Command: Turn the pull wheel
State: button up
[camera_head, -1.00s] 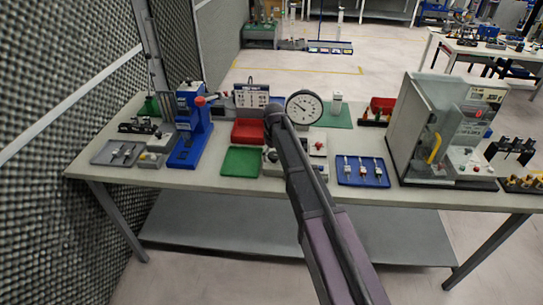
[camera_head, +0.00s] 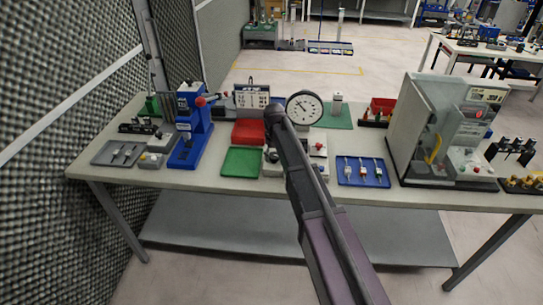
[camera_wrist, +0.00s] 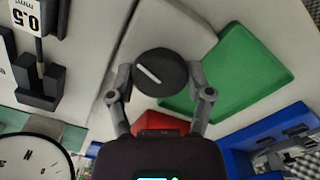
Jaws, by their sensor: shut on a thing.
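The pull wheel (camera_wrist: 161,76) is a dark round knob with a white mark line across its face, in the upper middle of the wrist view. The mark slants down to the right. My gripper (camera_wrist: 160,90) has one finger on each side of the wheel and is shut on it. In the head view my arm covers the gripper and the wheel. A round white gauge dial (camera_head: 304,107) stands upright just behind the arm's end, and part of it shows at the lower left of the wrist view (camera_wrist: 32,158).
On the table (camera_head: 220,180), a green mat (camera_head: 241,161), a red bin (camera_head: 248,131) and a blue press (camera_head: 190,130) lie left of my arm. A blue tray (camera_head: 362,172) and a grey cabinet (camera_head: 420,130) stand to the right. A foam wall (camera_head: 60,120) borders the left.

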jog(key=o, duration=1.1)
jog(key=shift+o, duration=0.2)
